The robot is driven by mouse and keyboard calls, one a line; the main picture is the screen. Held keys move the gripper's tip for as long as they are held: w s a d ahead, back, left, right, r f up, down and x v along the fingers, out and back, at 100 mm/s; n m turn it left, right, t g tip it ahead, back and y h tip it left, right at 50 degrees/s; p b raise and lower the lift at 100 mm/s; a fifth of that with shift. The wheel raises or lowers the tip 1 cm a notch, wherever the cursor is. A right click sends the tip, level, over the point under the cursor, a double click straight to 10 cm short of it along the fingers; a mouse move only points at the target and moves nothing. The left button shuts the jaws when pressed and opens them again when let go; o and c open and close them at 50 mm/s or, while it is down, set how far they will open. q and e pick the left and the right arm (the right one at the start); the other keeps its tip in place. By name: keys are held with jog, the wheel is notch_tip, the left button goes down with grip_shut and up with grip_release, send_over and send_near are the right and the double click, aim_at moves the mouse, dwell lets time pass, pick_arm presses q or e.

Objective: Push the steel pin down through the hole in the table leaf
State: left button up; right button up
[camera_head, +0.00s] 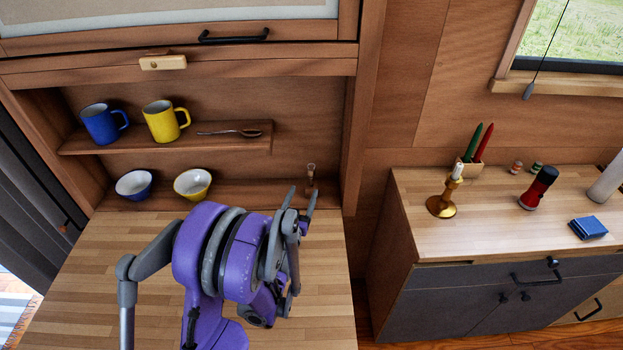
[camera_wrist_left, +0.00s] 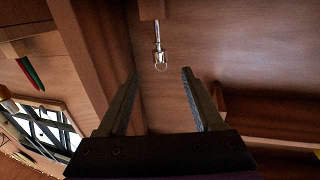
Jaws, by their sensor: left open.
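The steel pin (camera_wrist_left: 158,45) shows in the left wrist view as a small bright shaft with a ring at its end, coming out of a wooden block (camera_wrist_left: 151,9). In the head view the pin (camera_head: 311,169) is small, near the right end of the back ledge. My left gripper (camera_head: 301,195) is open and empty over the table leaf (camera_head: 90,270), its fingers pointing toward the pin. In the wrist view the pin lies beyond the gap between the fingertips (camera_wrist_left: 160,73), apart from them. I cannot make out the hole. My right gripper is not in view.
Two bowls (camera_head: 134,184) stand on the back ledge. A blue mug (camera_head: 100,124), a yellow mug (camera_head: 162,122) and a spoon (camera_head: 230,132) are on the shelf above. An upright wood panel (camera_head: 362,110) bounds the niche at right. A counter (camera_head: 490,215) holds a candlestick (camera_head: 443,203).

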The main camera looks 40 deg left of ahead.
aim_at(310, 173)
pick_arm(q)
jog(key=p+x, duration=0.1)
jog(key=x, duration=0.9)
jog(key=shift+w+a+r, duration=0.1)
jog(key=shift+w+a, duration=0.05)
jog(key=shift+w, duration=0.15)
grip_shut()
